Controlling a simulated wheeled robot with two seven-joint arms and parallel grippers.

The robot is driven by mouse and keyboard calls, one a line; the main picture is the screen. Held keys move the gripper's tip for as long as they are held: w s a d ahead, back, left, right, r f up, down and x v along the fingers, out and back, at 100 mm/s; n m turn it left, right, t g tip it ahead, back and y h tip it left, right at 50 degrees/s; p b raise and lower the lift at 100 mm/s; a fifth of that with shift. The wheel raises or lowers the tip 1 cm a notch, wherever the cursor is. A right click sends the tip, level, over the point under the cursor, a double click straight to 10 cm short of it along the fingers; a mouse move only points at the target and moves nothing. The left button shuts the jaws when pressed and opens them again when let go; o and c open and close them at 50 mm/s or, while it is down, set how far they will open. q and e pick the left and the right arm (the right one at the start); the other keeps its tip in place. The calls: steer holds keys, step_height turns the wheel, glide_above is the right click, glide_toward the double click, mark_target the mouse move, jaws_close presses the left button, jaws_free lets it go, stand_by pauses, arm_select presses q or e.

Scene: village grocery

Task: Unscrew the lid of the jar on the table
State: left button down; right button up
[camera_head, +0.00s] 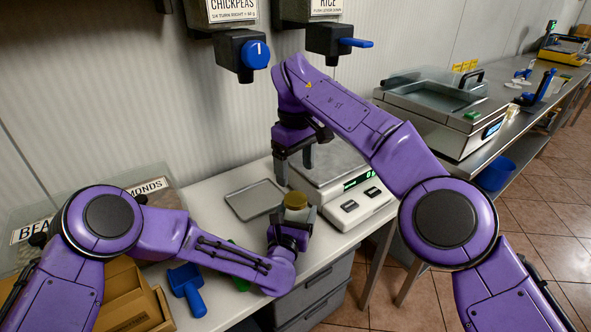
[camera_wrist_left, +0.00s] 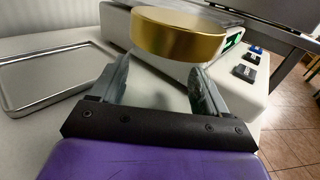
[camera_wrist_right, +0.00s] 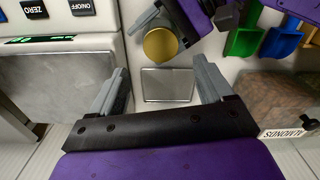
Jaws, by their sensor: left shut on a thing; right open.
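The jar has a round gold lid (camera_head: 296,200), and its body (camera_head: 298,213) is mostly hidden by my left gripper. My left gripper (camera_head: 291,222) is shut on the jar below the lid, from the front. In the left wrist view the lid (camera_wrist_left: 180,35) sits above and between the fingers. My right gripper (camera_head: 296,163) is open and empty, pointing down above and behind the jar. In the right wrist view the lid (camera_wrist_right: 160,43) lies ahead of the open fingers, not between them. The lid is on the jar. Whether the jar touches the table cannot be told.
A shallow metal tray (camera_head: 255,199) lies left of the jar on the white table. A scale (camera_head: 357,205) stands close behind and right. A blue scoop (camera_head: 187,287) lies at the left front, near a cardboard box (camera_head: 125,296). Dispensers with a blue knob (camera_head: 257,54) hang above.

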mark_target(296, 199)
steer(key=shift+f+m, duration=0.1)
steer(key=shift+m, duration=0.9)
step_height(296, 199, down, 8)
steer(key=shift+r, duration=0.1)
steer(key=c, duration=1.1)
steer(key=n, duration=1.8)
steer(key=shift+r, duration=0.1)
steer(key=n, duration=0.3)
steer(key=shift+n, duration=0.3)
steer(key=n, duration=0.5)
steer(key=shift+n, duration=0.4)
steer(key=n, duration=1.2)
steer(key=shift+n, duration=0.3)
steer(key=n, duration=1.3)
steer(key=shift+r+n, duration=0.1)
steer(key=shift+n, duration=0.3)
